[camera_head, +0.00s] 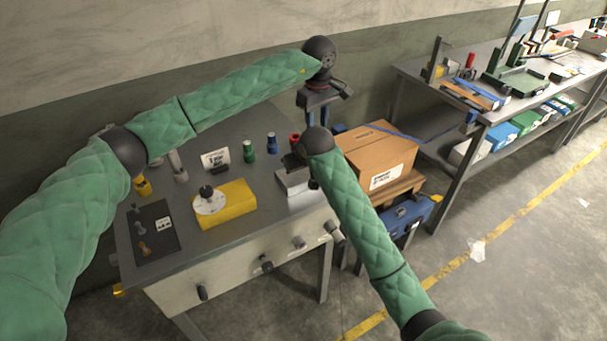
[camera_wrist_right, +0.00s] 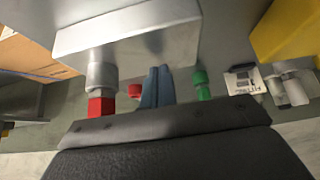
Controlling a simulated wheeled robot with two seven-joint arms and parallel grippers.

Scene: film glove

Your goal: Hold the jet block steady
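The jet block looks like the pale grey metal block (camera_head: 295,182) at the table's right end; it fills the upper middle of the right wrist view (camera_wrist_right: 130,38). A grey collar with a red end (camera_wrist_right: 101,92) shows at its edge. My right gripper (camera_wrist_right: 157,72) has its blue fingers together with nothing seen between them; their tips are close to the block's edge. I cannot tell whether they touch it. In the head view my right wrist hides part of the block. My left gripper (camera_head: 317,118) points down, empty, fingers apart, behind and above the block.
A yellow block (camera_head: 236,203) with a white disc (camera_head: 210,201) stands left of the jet block. Green (camera_head: 249,151), blue (camera_head: 271,143) and red (camera_head: 295,138) small parts stand behind. A label card (camera_head: 215,159), a dark mat (camera_head: 147,240) and a cardboard box (camera_head: 372,155) are nearby.

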